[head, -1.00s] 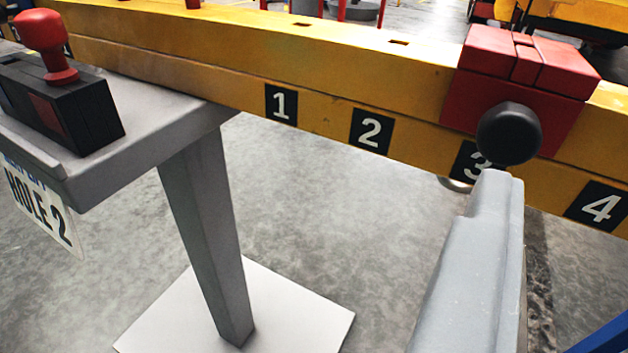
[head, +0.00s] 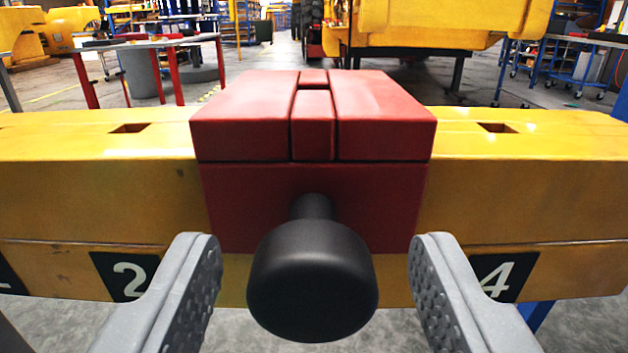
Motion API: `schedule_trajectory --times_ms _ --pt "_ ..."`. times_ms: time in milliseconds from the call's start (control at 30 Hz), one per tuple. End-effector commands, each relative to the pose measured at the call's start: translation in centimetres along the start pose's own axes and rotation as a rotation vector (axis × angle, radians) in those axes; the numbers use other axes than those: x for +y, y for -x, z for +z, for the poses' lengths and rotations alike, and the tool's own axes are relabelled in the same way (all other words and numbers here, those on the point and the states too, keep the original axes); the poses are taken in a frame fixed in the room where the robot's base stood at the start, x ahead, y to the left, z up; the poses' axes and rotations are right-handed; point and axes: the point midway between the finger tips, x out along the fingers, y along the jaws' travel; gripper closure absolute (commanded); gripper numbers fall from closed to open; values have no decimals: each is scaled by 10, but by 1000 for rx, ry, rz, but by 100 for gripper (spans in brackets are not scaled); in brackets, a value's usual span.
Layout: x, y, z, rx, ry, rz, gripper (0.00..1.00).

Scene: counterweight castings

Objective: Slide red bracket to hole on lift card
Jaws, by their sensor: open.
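The red bracket (head: 315,190) sits over the yellow beam (head: 90,195), between number plates 2 (head: 125,273) and 4 (head: 503,275), covering the place between them. A black round knob (head: 312,282) sticks out of its front towards me. My gripper (head: 315,268) is open, with one grey finger on each side of the knob and a gap to it on both sides. Open slots show in the beam's top at left (head: 130,128) and right (head: 495,128) of the bracket. The lift card is out of view now; the earlier view shows a card reading HOLE 2.
A red-legged table (head: 150,45) stands behind the beam at left. Yellow machinery (head: 440,28) and a blue cart (head: 585,50) stand further back. The beam's top is clear on both sides of the bracket.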

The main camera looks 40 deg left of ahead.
Motion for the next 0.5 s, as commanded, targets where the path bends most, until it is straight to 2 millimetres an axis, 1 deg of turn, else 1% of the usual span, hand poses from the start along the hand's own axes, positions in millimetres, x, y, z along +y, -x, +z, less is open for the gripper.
schedule_trajectory --times_ms 33,100,200,500 --pt "0 -6 0 3 1 -2 48" --pt "0 -12 -1 3 2 -1 48" --pt "0 -16 -1 2 3 1 48" --pt "1 -18 -2 1 2 2 48"
